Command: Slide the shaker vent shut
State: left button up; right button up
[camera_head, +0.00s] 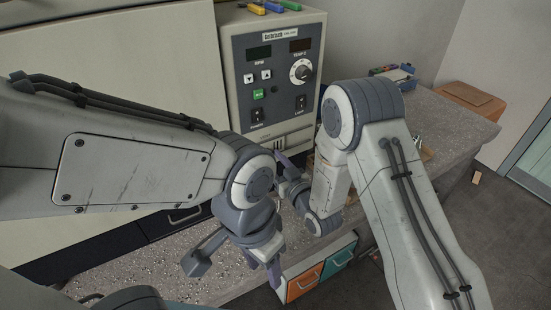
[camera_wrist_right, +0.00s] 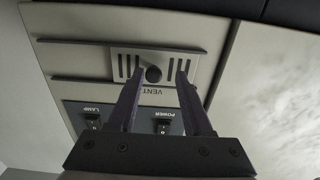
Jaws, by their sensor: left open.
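The shaker (camera_head: 271,78) stands at the back of the bench, its control panel facing me. The VENT label appears upside down there. My right gripper (camera_wrist_right: 162,72) is open, its two fingertips apart on either side of the knob, with gaps visible; I cannot tell how deep they reach. In the head view my arms partly hide the vent. My left gripper (camera_head: 262,267) is open and empty, pointing down near the bench's front edge.
POWER and LAMP switches (camera_wrist_right: 162,127) sit close to the vent, beside the fingers. Rails run along the vent panel. Coloured pens (camera_head: 270,7) lie on top of the shaker. A blue tray (camera_head: 398,75) stands at the back right. Orange and teal drawers (camera_head: 304,283) are below the bench.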

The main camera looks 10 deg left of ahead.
jog(key=shift+d, duration=0.1)
jog(key=v, duration=1)
jog(key=shift+s, duration=0.2)
